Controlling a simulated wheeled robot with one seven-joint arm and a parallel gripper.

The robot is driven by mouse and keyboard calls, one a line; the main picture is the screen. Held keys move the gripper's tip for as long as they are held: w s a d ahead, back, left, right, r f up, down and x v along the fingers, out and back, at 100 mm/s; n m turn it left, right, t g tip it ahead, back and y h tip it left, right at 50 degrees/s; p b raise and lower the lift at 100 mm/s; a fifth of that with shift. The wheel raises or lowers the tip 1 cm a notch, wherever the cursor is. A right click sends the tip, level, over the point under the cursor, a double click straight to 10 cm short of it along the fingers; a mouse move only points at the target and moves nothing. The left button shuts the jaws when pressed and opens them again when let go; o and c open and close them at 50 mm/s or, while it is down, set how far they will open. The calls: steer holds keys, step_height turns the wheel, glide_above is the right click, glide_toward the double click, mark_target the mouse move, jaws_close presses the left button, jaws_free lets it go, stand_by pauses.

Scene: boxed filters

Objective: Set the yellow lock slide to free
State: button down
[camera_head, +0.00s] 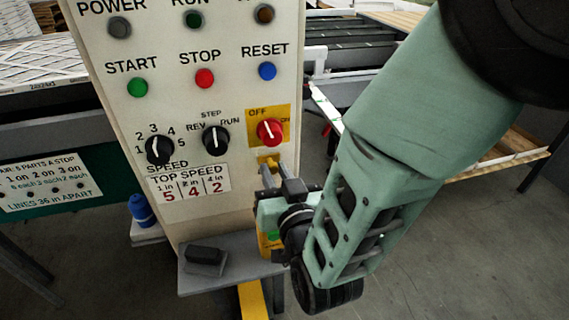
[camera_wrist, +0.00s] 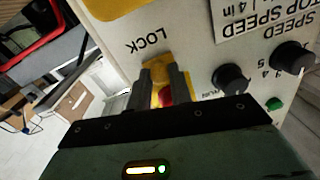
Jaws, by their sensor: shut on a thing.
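The yellow lock slide (camera_head: 268,160) is on the front of the white control panel, just below the red OFF knob (camera_head: 270,131). In the wrist view the slide (camera_wrist: 158,70) shows between my two dark fingers, beside the upside-down word LOCK. My gripper (camera_head: 272,168) is at the panel, its fingers closed on the slide from both sides; it also shows in the wrist view (camera_wrist: 161,77). The red knob (camera_wrist: 167,96) shows partly behind the fingers. No FREE label can be read. My gripper and wrist hide the panel just below the slide.
The black speed knob (camera_head: 159,150) and the REV/RUN knob (camera_head: 216,140) sit left of the slide. A grey ledge (camera_head: 225,277) with a dark block (camera_head: 205,254) juts out below the panel. Open floor lies to the right.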

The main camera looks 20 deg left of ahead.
mark_target(249, 161)
steer(key=shift+s+a+f+b, duration=0.1)
steer(key=shift+s+a+b, duration=0.25)
steer(key=shift+a, duration=0.3)
steer(key=shift+s+a+b, duration=0.1)
steer(key=shift+s+a, duration=0.3)
steer(key=shift+a, duration=0.2)
steer(key=shift+s+a, duration=0.25)
steer(key=shift+a, duration=0.05)
steer(key=c, duration=1.3)
jaws_free()
steer(key=shift+a, duration=0.1)
steer(key=shift+o, duration=0.2)
steer(key=v, duration=1.7)
steer(key=shift+s+p, duration=0.15)
steer(key=shift+p, duration=0.25)
